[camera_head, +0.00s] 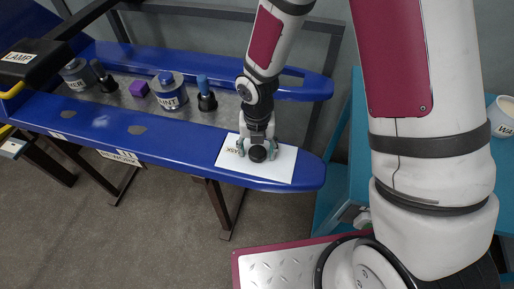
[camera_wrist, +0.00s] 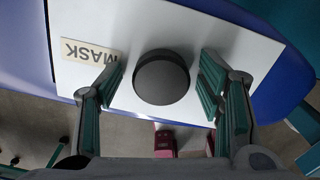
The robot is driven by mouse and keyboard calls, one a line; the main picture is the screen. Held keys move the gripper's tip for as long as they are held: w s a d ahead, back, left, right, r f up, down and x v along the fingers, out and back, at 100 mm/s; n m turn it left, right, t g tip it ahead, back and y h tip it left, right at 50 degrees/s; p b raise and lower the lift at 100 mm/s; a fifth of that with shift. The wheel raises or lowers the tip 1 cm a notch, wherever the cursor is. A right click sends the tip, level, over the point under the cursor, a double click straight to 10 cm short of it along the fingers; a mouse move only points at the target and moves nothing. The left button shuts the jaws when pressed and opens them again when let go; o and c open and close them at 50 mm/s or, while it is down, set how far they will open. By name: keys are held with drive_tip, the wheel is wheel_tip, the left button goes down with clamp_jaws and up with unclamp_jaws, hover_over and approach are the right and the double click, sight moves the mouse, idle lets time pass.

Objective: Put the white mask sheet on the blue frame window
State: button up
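The white mask sheet (camera_head: 281,166) lies flat on the right end of the blue frame's near arm (camera_head: 180,150), partly overhanging its edges. It also shows in the wrist view (camera_wrist: 215,45), with a MASK label (camera_wrist: 88,52) and a round black knob (camera_wrist: 162,78) on it. My gripper (camera_head: 257,153) is over the sheet, pointing down. In the wrist view my gripper (camera_wrist: 162,85) is open, with one finger on each side of the knob and a visible gap on both sides. The frame's long opening between its arms shows grey metal (camera_head: 130,98).
Along the frame's middle stand a PAINT jar (camera_head: 170,93), another jar (camera_head: 77,75), a purple block (camera_head: 139,88) and two dark-based tools (camera_head: 206,97) (camera_head: 104,78). A black LAMP unit (camera_head: 35,62) overhangs the left end. A teal table (camera_head: 343,150) with a white cup (camera_head: 503,112) is at right.

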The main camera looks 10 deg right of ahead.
sight(257, 150)
drive_tip(key=shift+r, duration=0.1)
drive_tip(key=s+d+r+m+t+p, duration=0.1)
drive_tip(key=d+r+m, duration=0.15)
drive_tip(key=r, duration=0.75)
drive_tip(key=d+r+m, duration=0.2)
drive_tip(key=r+m, duration=0.2)
drive_tip(key=r, duration=0.5)
drive_tip(key=s+d+r+m+t, duration=0.1)
drive_tip(key=s+d+r+m, duration=0.3)
drive_tip(key=m, duration=1)
drive_tip(key=s+d+r+m+t, duration=0.2)
drive_tip(key=s+d+r+m, duration=0.3)
drive_tip(key=s+r+m, duration=0.6)
drive_tip(key=shift+s+m+t, duration=0.3)
drive_tip(key=shift+s+m, duration=0.55)
drive_tip(key=shift+m, duration=0.7)
